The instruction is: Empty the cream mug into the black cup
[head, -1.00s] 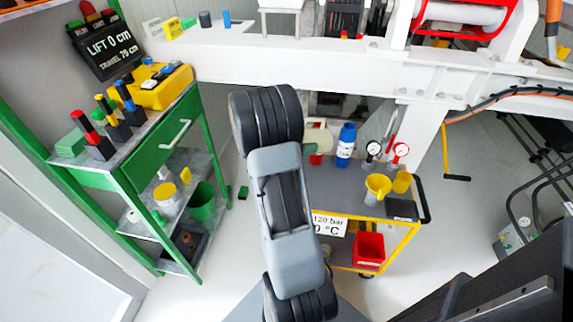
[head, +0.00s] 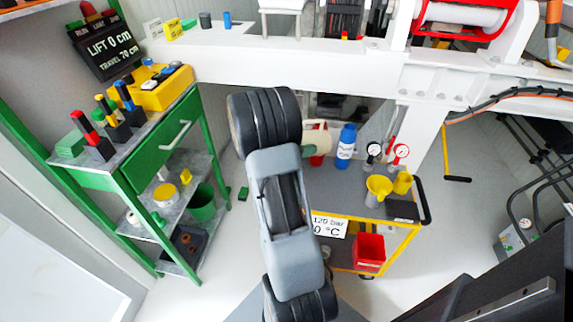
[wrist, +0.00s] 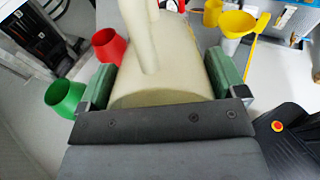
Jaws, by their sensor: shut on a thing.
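The cream mug (wrist: 165,75) fills the middle of the wrist view, with its handle toward the top. My gripper (wrist: 163,82) is shut on the mug, with a green pad on each side of it. In the head view the mug (head: 317,138) shows only partly behind my arm, above the trolley top. I cannot see what is inside the mug. I cannot make out a black cup in either view.
A trolley (head: 335,188) carries a blue bottle (head: 346,146), gauges, a yellow funnel (head: 378,188) and a yellow cup (head: 402,183). A red cup (wrist: 109,45) and a green container (wrist: 66,97) lie left of the mug in the wrist view. A green tool cart (head: 125,175) stands left.

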